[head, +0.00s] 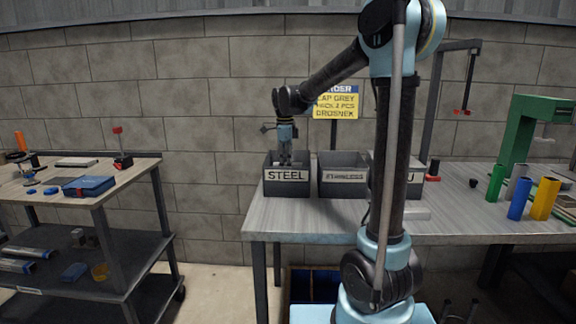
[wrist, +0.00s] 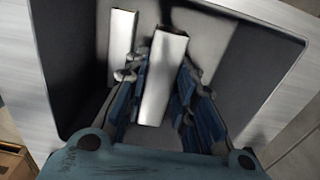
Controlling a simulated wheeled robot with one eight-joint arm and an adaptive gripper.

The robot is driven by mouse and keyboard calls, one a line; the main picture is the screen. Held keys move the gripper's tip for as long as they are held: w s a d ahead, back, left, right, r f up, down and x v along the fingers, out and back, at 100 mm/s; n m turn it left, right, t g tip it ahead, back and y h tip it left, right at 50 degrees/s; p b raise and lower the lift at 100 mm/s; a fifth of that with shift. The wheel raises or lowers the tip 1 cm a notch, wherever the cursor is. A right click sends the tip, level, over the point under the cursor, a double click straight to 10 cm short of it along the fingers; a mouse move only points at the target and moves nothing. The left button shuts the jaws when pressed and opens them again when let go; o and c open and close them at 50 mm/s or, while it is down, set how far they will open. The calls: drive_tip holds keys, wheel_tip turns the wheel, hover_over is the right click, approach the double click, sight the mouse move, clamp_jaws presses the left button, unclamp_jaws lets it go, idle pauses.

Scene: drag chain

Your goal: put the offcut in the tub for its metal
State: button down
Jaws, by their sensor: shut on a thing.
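The offcut (wrist: 165,62) is a pale grey metal bar between the fingers of my gripper (wrist: 158,85) in the wrist view. My gripper is shut on it. In the head view my gripper (head: 286,156) points down into the mouth of the dark grey tub labelled STEEL (head: 287,189), and its fingertips are hidden behind the tub's front wall. The wrist view shows the tub's pale rim and dark walls (wrist: 70,85) around the fingers. A second pale metal bar (wrist: 122,42) is inside the tub, left of the held one. Whether the held offcut touches the floor is unclear.
A second tub (head: 343,188) with a hard-to-read label stands just right. A third tub (head: 414,190), label ending in U, is partly hidden by my arm. A yellow sign (head: 337,103) stands behind. Coloured tubes (head: 519,198) and a green press (head: 518,135) are at the right.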

drive_tip(key=shift+f, duration=0.6)
drive_tip(key=c, duration=1.3)
unclamp_jaws()
drive_tip(key=shift+r, duration=0.1)
wheel_tip(320, 180, up, 13)
drive_tip(key=shift+r, duration=0.1)
drive_tip(key=shift+s, duration=0.1)
